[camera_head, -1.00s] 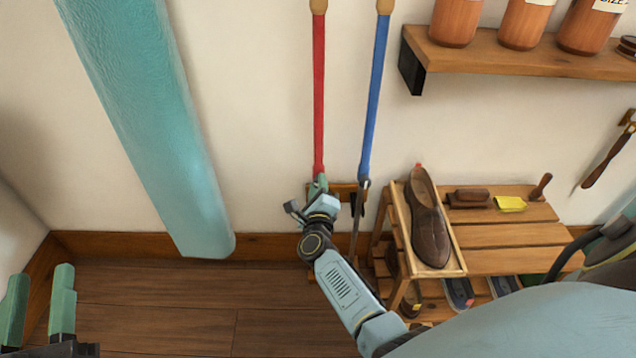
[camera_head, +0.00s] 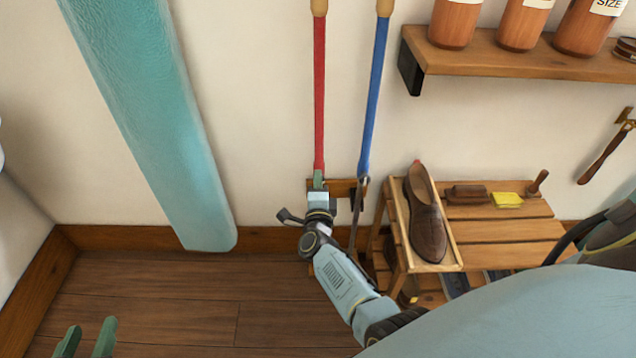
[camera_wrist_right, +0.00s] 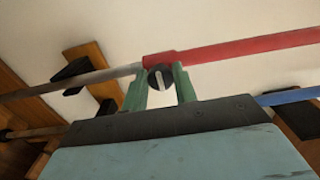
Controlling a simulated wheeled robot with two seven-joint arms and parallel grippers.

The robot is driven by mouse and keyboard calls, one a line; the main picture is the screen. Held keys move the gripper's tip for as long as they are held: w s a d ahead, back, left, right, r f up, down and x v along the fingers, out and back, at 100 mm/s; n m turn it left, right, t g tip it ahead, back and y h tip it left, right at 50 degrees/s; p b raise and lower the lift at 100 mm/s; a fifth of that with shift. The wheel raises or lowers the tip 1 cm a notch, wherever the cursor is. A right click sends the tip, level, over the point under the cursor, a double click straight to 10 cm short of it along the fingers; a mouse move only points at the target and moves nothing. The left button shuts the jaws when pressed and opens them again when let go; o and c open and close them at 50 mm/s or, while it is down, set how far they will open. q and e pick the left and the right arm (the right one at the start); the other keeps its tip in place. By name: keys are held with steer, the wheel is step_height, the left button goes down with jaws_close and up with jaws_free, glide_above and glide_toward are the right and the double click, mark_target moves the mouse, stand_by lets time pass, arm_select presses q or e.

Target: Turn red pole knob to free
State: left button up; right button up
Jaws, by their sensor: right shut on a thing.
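The red pole (camera_head: 319,95) stands upright against the wall, with a wooden grip on top. Its small black round knob (camera_wrist_right: 160,78), with a pale bar across its face, sits at the lower end of the red tube, where a grey metal shaft begins. The bar looks close to upright in the right wrist view. My right gripper (camera_head: 318,181) is at the bottom of the red tube. In the right wrist view its green fingers (camera_wrist_right: 160,74) flank the knob and are shut on it. My left gripper (camera_head: 86,340) is low at the left, its fingers apart and empty.
A blue pole (camera_head: 374,95) stands just right of the red one, close to my right wrist. A wooden rack (camera_head: 500,232) with a brown shoe (camera_head: 427,220) is further right. A teal padded board (camera_head: 150,120) leans at left. A shelf (camera_head: 520,60) holds bottles.

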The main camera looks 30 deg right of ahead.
stand_by(0.3)
steer(key=o, duration=1)
steer(key=shift+c, duration=0.2)
steer(key=shift+s+a, duration=0.1)
arm_select(q)
steer(key=s+a+f+g+y+p, duration=0.2)
steer(key=s+a+f+g+p, duration=0.2)
steer(key=s+f+g, duration=0.5)
steer(key=s+a, duration=0.1)
steer(key=s, duration=0.2)
steer(key=shift+a+f+n+g+y, duration=0.3)
steer(key=shift+a+f+g+y, duration=0.05)
steer(key=shift+f+g+y, duration=0.05)
arm_select(e)
steer(key=v, duration=1.3)
arm_select(q)
steer(key=shift+w, duration=0.1)
arm_select(e)
steer(key=shift+s, duration=0.1)
